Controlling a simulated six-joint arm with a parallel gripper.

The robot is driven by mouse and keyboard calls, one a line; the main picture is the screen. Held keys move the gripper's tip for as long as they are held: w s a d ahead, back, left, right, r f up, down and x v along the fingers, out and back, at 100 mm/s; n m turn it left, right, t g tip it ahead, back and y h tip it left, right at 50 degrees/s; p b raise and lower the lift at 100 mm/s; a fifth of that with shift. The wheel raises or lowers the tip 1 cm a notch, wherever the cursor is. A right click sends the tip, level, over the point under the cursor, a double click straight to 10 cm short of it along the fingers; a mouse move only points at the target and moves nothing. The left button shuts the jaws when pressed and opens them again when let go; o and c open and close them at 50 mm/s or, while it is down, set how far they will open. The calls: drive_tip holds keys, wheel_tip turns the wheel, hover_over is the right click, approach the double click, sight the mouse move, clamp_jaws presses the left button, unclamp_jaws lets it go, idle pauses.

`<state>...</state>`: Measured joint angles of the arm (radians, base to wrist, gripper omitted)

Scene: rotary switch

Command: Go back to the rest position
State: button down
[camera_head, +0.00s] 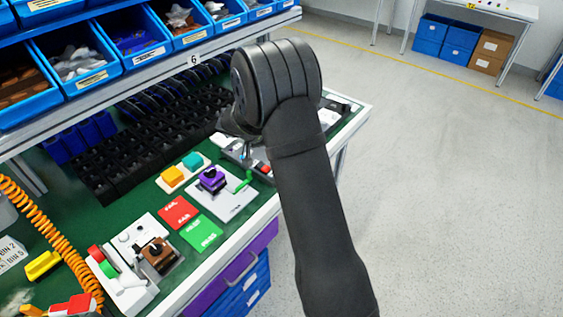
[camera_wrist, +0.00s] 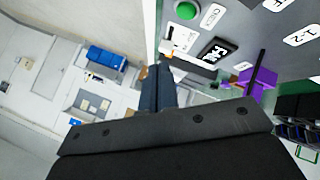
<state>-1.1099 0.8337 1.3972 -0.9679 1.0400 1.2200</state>
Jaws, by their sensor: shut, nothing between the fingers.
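My gripper (camera_wrist: 158,72) shows in the wrist view with its dark fingers together and nothing between them. The fingertips are beside the edge of a grey labelled panel (camera_wrist: 235,25) with a green button (camera_wrist: 187,10) and a small black display (camera_wrist: 217,50). In the head view my arm bends over the right end of the green bench (camera_head: 130,205), and its links hide most of the gripper. A purple switch (camera_head: 212,179) with a dark knob sits on a pale plate left of my arm. A purple part with a dark bar also shows in the wrist view (camera_wrist: 262,80).
Red and green cards (camera_head: 204,233), yellow and teal blocks (camera_head: 173,176), and a brown-and-white device (camera_head: 158,254) lie on the bench. Black bins (camera_head: 110,155) and a shelf of blue bins (camera_head: 90,62) stand behind. The floor (camera_head: 450,190) right of the bench is clear.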

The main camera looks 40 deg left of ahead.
drive_tip(key=shift+f, duration=0.15)
drive_tip(key=shift+f, duration=0.7)
wheel_tip(320, 180, up, 6)
drive_tip(key=shift+f, duration=0.25)
